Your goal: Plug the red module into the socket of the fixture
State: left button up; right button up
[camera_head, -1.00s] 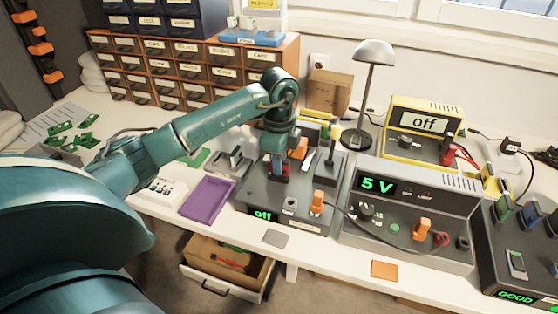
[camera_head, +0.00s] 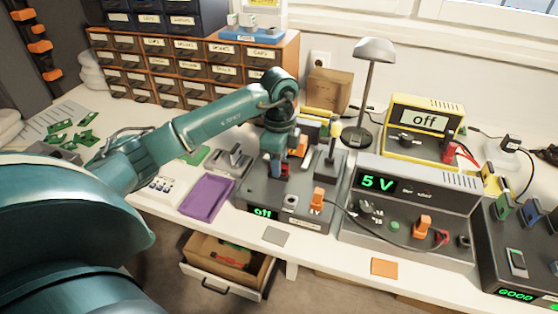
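The fixture (camera_head: 244,203) is a dark grey box in the middle of the bench, with a green "off" display on its front. My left gripper (camera_head: 279,168) points down over the top of the fixture. A small red module (camera_head: 285,171) shows between its fingers, and the gripper looks shut on it. The module is low, at the fixture's top; the fingers hide most of it and the socket, so I cannot tell how deep it sits. An orange plug (camera_head: 317,199) stands at the fixture's right front. My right gripper is not in view.
A grey supply (camera_head: 410,215) reading "5 V" stands right of the fixture, with a cable between them. A purple tray (camera_head: 206,198) lies to the left. A lamp (camera_head: 373,52) and a yellow meter (camera_head: 423,122) stand behind. An orange drawer cabinet (camera_head: 190,70) is at the back left.

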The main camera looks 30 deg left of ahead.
pick_arm(q)
jog(key=shift+o, duration=0.6)
notch_tip(320, 180, up, 13)
jog(key=p, duration=0.1)
